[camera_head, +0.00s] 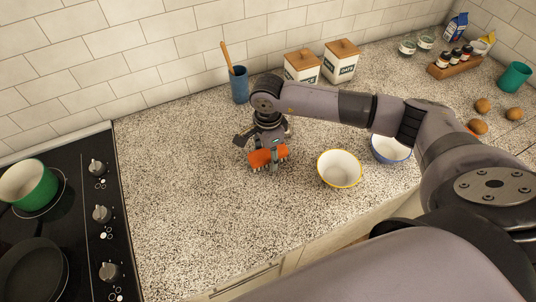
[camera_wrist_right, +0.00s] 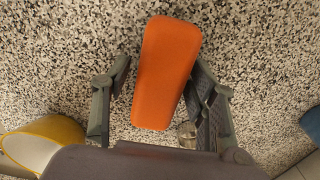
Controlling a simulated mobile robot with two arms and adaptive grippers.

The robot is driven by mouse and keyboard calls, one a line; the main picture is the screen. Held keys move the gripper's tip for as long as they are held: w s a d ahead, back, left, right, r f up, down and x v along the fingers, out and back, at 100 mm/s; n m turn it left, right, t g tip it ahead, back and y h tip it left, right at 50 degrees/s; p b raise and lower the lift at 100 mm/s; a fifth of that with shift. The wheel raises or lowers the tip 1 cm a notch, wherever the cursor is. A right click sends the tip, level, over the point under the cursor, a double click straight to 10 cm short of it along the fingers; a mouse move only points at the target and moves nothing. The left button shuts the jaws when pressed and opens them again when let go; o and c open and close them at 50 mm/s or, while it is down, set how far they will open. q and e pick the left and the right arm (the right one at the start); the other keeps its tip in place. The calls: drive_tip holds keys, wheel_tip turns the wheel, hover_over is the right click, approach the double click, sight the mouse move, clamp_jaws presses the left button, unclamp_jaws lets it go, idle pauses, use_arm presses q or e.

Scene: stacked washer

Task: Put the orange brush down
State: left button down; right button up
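The orange brush (camera_head: 260,158) is at the middle of the speckled counter in the head view, with part of it hidden by my right gripper (camera_head: 268,150). In the right wrist view the brush (camera_wrist_right: 165,75) shows its smooth orange back, lying lengthwise between the fingers of my right gripper (camera_wrist_right: 160,105). The fingers are spread, with a clear gap between the brush and the left finger. The right finger is close beside the brush; whether it touches cannot be told. The brush appears at or very near the counter surface. My left gripper is not in view.
A yellow-rimmed bowl (camera_head: 340,169) and a blue-rimmed bowl (camera_head: 390,150) stand right of the brush. A blue utensil cup (camera_head: 239,85) and wooden-lidded canisters (camera_head: 302,66) stand behind. A stove with a green pot (camera_head: 28,188) is at left. The counter left of the brush is clear.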

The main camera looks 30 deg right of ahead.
sight(268, 151)
drive_tip(key=c, duration=1.1)
drive_tip(key=shift+r, duration=0.1)
drive_tip(key=shift+c, duration=0.2)
drive_tip(key=shift+w+r, duration=0.1)
drive_tip(key=shift+r, duration=0.4)
wheel_tip(268, 151, up, 18)
drive_tip(key=f+b, duration=0.1)
drive_tip(key=b, duration=0.4)
drive_tip(key=s+a+f+n, duration=0.4)
drive_tip(key=s+f+n, duration=0.4)
drive_tip(key=n, duration=1)
drive_tip(key=shift+s+n, duration=0.3)
drive_tip(key=shift+s, duration=0.7)
